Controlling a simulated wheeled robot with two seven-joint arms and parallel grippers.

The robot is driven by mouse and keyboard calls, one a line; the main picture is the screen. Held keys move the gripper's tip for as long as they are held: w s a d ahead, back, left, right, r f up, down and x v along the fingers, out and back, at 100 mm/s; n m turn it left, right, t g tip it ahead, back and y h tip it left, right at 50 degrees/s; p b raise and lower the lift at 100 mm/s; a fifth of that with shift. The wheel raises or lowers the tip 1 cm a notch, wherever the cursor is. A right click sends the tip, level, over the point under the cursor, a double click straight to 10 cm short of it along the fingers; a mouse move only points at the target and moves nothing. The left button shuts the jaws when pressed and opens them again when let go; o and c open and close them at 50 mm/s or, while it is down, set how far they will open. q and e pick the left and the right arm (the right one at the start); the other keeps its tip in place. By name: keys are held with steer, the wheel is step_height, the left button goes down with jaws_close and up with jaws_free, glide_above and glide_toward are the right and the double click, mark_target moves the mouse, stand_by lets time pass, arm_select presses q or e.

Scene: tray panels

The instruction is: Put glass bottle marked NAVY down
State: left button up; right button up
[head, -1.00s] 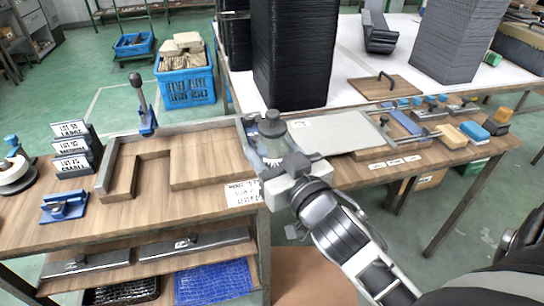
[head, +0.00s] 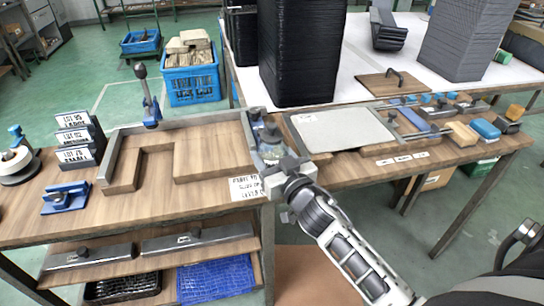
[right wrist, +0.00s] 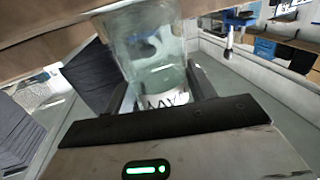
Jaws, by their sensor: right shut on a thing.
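My right gripper (head: 277,163) is shut on a clear glass bottle (head: 268,143) with a dark stopper. In the right wrist view the bottle (right wrist: 150,48) stands between the two fingers, and a white label with partly hidden dark letters, ending like "AVY", shows low on it. The gripper is over the front of the wooden workbench (head: 100,215), at the right end of the wooden tray frame (head: 108,158). I cannot tell whether the bottle's base touches the bench. My left gripper is not in view.
A grey panel (head: 340,132) lies right of the bottle. A paper label (head: 246,188) is on the bench front. Stacked lot signs (head: 78,140) and a blue holder (head: 65,200) stand at left. Black stacks (head: 300,55) rise behind. Several small blocks sit at right.

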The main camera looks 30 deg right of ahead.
steer(key=shift+f, duration=0.1)
steer(key=o, duration=1.1)
